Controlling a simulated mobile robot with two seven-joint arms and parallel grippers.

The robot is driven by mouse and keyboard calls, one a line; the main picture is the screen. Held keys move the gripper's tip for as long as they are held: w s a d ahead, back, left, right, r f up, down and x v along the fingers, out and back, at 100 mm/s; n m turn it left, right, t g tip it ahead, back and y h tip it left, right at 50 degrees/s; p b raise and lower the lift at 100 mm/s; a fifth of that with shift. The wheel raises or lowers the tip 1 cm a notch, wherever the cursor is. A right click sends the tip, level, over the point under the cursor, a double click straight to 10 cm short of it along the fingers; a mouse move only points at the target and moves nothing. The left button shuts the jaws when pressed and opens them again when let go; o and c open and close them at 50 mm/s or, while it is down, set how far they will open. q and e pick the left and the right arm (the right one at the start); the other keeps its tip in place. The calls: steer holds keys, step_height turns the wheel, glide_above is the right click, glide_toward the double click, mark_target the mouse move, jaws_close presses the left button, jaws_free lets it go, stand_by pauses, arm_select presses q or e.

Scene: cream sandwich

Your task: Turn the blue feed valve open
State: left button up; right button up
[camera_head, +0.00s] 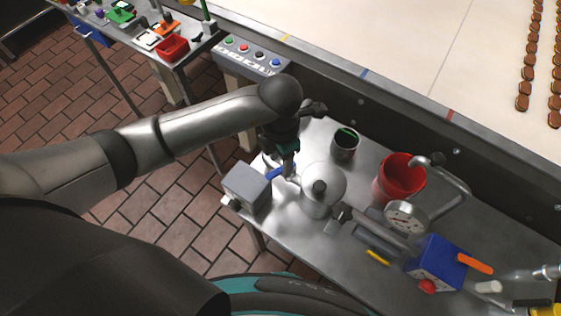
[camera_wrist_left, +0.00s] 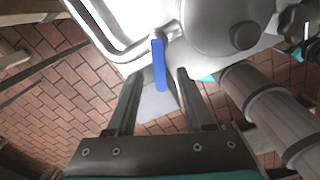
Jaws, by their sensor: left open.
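The blue feed valve handle (camera_wrist_left: 158,65) lies between the two open fingers of my left gripper (camera_wrist_left: 153,82) in the left wrist view. The fingers stand apart on either side of it, and I cannot tell whether either one touches it. In the head view the blue handle (camera_head: 275,173) shows between a grey box (camera_head: 247,188) and a round silver vessel (camera_head: 321,188). My left gripper (camera_head: 288,172) reaches down there from above, with its fingertips partly hidden. My right gripper is not seen.
The metal table (camera_head: 315,245) also holds a dark cup (camera_head: 345,143), a red bucket (camera_head: 398,178), a gauge (camera_head: 406,217) and a blue box (camera_head: 436,262) with an orange handle. A button panel (camera_head: 251,56) and conveyor (camera_head: 400,40) lie behind.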

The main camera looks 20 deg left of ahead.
arm_select(q)
steer(key=shift+f, duration=0.95)
jaws_close()
